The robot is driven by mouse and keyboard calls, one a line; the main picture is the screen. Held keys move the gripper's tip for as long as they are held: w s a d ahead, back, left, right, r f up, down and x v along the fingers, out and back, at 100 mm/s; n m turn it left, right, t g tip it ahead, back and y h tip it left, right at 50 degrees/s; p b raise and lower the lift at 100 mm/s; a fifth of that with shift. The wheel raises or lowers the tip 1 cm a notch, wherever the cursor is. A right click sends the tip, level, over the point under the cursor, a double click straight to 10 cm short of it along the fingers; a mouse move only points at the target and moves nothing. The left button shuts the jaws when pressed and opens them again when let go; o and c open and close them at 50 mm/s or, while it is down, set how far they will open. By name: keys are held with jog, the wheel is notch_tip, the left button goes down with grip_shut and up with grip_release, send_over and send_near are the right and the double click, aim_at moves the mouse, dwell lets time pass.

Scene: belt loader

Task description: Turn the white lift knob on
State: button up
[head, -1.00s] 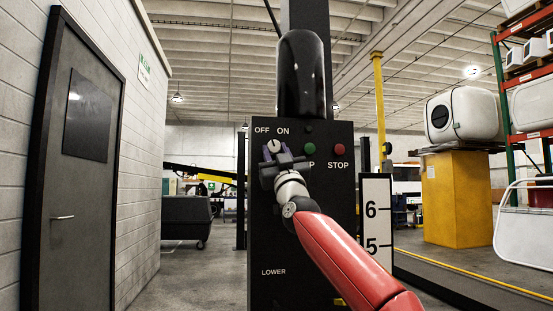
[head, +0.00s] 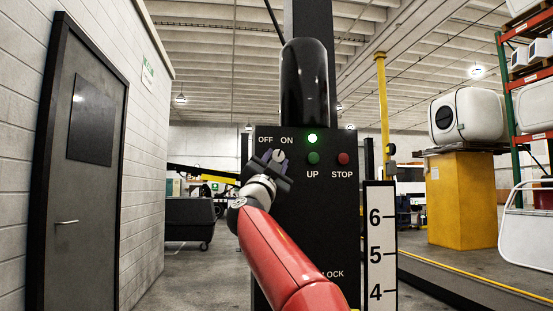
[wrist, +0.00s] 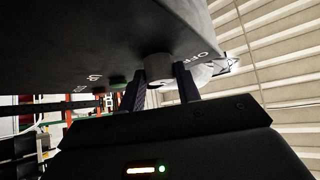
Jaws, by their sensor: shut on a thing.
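The white lift knob (head: 279,155) sits on the black control panel (head: 330,215), under the OFF and ON labels. Its pointer line looks near upright, leaning to the ON side. My gripper (head: 272,162) is shut on the knob, a finger on each side. In the wrist view the knob (wrist: 158,68) shows as a grey-white cylinder between my two dark fingers (wrist: 160,86). A green lamp (head: 312,138) glows on the panel above the green UP button (head: 313,158). The red STOP button (head: 343,158) is to its right.
A white number scale (head: 380,240) stands right of the panel. A yellow cabinet (head: 459,200) with a white tank (head: 466,115) stands further right. A grey door (head: 85,180) is in the left wall.

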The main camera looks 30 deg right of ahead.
jog(key=shift+a+r+m+g+h, duration=0.15)
jog(key=shift+m+g+h, duration=0.25)
jog(key=shift+m+g, duration=0.85)
jog(key=shift+m, duration=0.45)
jog(key=o, duration=1)
jog(key=shift+b+v, duration=1.8)
jog(key=shift+v, duration=2.1)
jog(key=shift+w, duration=0.1)
